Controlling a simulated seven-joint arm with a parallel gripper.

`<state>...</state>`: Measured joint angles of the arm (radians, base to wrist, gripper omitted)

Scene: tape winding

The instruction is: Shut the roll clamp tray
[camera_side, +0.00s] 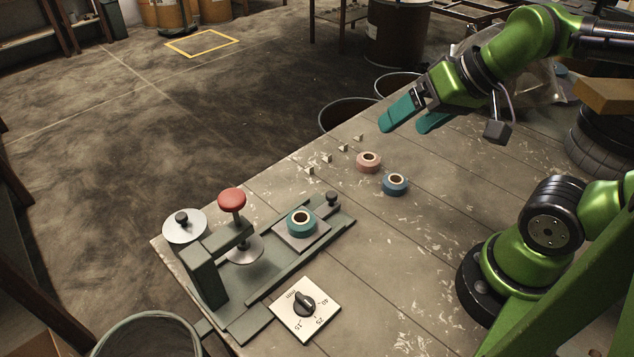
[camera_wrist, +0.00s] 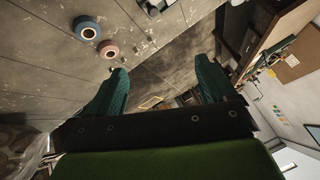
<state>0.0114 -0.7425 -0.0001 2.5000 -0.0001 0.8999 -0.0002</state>
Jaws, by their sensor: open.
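The roll clamp tray (camera_side: 318,237) is a grey-green plate on rails, with a small dark knob (camera_side: 332,200) at its right end. A teal tape roll (camera_side: 301,223) lies flat on it. The tray stands out to the right of the clamp, whose red knob (camera_side: 232,200) tops a post above a round metal disc (camera_side: 244,252). The roll is beside the disc, not under it. My gripper (camera_side: 404,124) has teal fingers and is open and empty, high above the far table edge, well away from the tray. Its spread fingers also show in the wrist view (camera_wrist: 162,68).
A pink tape roll (camera_side: 369,162) and a blue tape roll (camera_side: 395,185) lie on the table between my gripper and the tray. Several small pale blocks (camera_side: 327,159) line the far edge. A dial plate (camera_side: 305,308) lies in front of the rails.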

